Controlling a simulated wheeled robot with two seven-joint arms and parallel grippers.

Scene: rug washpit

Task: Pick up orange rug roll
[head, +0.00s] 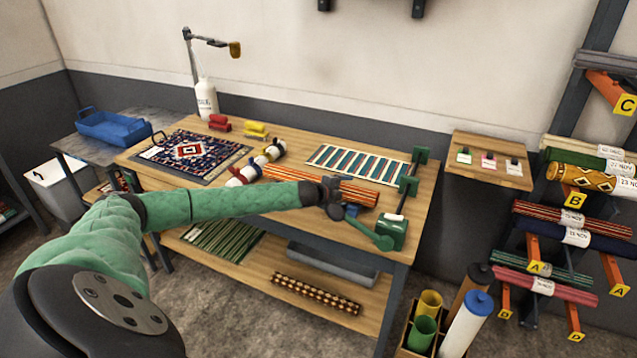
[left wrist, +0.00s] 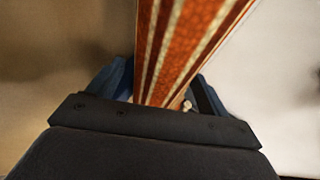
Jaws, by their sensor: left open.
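The orange rug roll (head: 352,190), striped in red and cream, lies on the wooden workbench (head: 300,222) in the head view. My left gripper (head: 345,209) is at the near side of the roll, towards its right end. In the left wrist view the roll (left wrist: 190,40) runs up between the blue fingers of this gripper (left wrist: 162,88). The fingers are open, one on each side of the roll. The contact at the fingertips is hidden. My right gripper is not in view.
A green crank device (head: 390,232) stands just right of the roll. A striped rug (head: 358,165) lies behind it, and white rolls (head: 258,165) lie to its left. A patterned rug (head: 190,152) lies further left. A rack of rolls (head: 575,210) stands at right.

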